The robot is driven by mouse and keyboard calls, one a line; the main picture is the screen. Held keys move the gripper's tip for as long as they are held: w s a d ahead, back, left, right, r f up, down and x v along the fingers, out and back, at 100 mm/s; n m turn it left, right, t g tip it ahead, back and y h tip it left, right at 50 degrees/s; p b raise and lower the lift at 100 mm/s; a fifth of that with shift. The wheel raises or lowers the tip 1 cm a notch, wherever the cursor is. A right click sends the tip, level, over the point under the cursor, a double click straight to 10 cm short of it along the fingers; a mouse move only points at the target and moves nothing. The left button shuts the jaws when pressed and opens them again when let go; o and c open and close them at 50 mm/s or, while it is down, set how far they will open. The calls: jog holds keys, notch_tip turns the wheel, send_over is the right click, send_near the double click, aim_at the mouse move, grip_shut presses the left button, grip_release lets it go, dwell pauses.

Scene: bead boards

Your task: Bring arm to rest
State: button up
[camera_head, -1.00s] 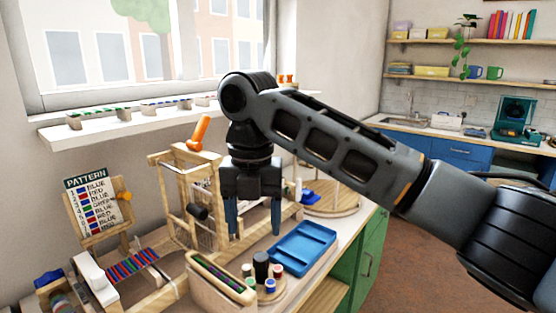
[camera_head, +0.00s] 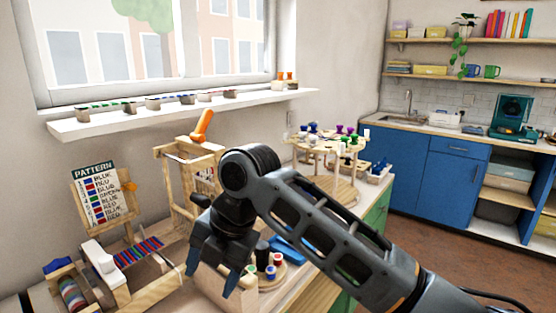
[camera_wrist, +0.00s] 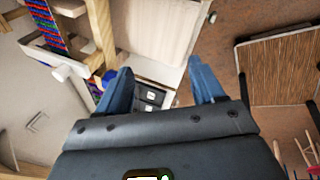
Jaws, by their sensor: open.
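My gripper (camera_head: 211,284) is open, with its two blue fingers apart and pointing down over the workbench, left of the blue tray. Nothing shows between the fingers in the head view. In the wrist view the gripper (camera_wrist: 160,88) has both fingers spread, with part of the bench and some dark objects seen far beyond them. My arm reaches in from the lower right and covers part of the bench and the blue tray (camera_head: 290,250).
A pattern board (camera_head: 99,197) and a small loom (camera_head: 135,252) stand at the left. A wooden frame with an orange handle (camera_head: 203,124) stands behind my gripper. A round spool carousel (camera_head: 335,145) stands farther right. Spools (camera_head: 270,272) sit close beside my gripper. Open floor lies right.

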jog(key=s+a+f+m+t+y, duration=0.1)
jog(key=s+f+m+y, duration=0.1)
jog(key=f+m, duration=0.1)
jog(key=s+a+f+m+y+b, duration=0.1)
jog(key=s+a+f+m+y, duration=0.1)
jog(key=s+f, duration=0.1)
jog(key=s+a+f+m+t+y+b, duration=0.1)
jog(key=s+a+f+m+y, duration=0.1)
jog(key=f+m, duration=0.1)
jog(key=shift+s+f+m+t, duration=0.15)
jog(key=shift+f+m+t, duration=0.15)
jog(key=shift+f, duration=0.35)
jog(key=s+d+f+m+t+h+b, duration=0.25)
jog(key=s+d+f+m+t, duration=0.3)
jog(key=s+d+m, duration=0.65)
jog(key=s+d+f+m+t+h+b, duration=0.2)
jog(key=s+d+f+m+t+h, duration=0.3)
jog(key=s+d+m, duration=0.7)
jog(key=s+d+r+h, duration=0.1)
jog(key=s+d+r, duration=0.2)
jog(key=s+d, duration=0.2)
jog(key=s+d+r+t+h+b, duration=0.1)
jog(key=s+d+r, duration=0.3)
jog(key=s+d, duration=0.2)
jog(key=d, duration=0.2)
jog(key=shift+d+r+h, duration=0.25)
jog(key=shift+d+h, duration=0.1)
jog(key=shift+d, duration=0.05)
jog(key=shift+t, duration=0.25)
jog(key=shift+c, duration=0.4)
